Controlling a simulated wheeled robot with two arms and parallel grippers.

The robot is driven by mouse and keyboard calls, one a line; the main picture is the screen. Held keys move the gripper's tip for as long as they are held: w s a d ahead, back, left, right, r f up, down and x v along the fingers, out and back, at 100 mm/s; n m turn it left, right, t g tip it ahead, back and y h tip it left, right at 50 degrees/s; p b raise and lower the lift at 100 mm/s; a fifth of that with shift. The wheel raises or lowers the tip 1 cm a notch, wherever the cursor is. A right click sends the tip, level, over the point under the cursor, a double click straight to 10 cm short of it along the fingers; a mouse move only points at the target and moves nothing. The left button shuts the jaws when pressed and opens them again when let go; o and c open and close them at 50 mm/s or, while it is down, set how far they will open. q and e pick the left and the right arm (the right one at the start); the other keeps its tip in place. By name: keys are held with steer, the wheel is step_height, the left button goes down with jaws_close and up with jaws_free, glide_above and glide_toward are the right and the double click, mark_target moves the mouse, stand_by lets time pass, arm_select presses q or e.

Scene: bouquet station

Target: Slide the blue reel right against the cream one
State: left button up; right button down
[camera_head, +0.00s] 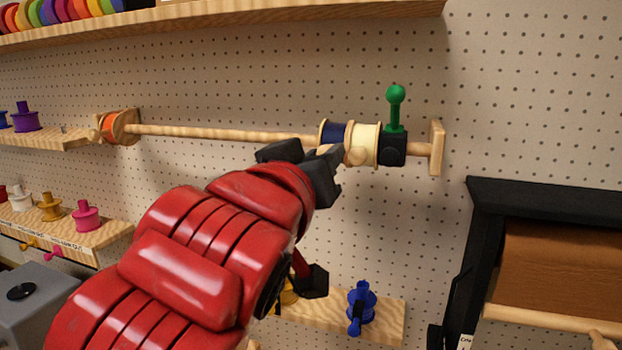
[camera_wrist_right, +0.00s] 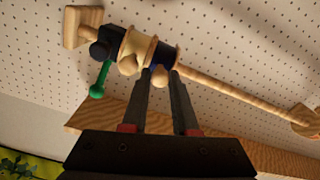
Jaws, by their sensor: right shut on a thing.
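A wooden rod (camera_head: 220,133) runs along the pegboard. The dark blue reel (camera_head: 333,133) is on it, left of the cream reel (camera_head: 365,140), and the two look touching or nearly so. My right gripper (camera_head: 328,155) is at the blue reel from below and in front. In the wrist view my right gripper (camera_wrist_right: 160,75) is shut on the small round knob of the blue reel (camera_wrist_right: 167,56). The cream reel (camera_wrist_right: 137,48) and its wooden knob are just left of the fingers there. My left gripper is not in view.
A black clamp (camera_head: 392,148) with a green handle (camera_head: 395,105) sits on the rod right of the cream reel. An orange reel (camera_head: 112,124) is at the rod's left end. Most of the rod between is bare. A black-framed case (camera_head: 540,195) stands at right.

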steer(key=shift+w+a, duration=0.1)
steer(key=shift+a, duration=0.1)
steer(key=c, duration=0.7)
jaws_free()
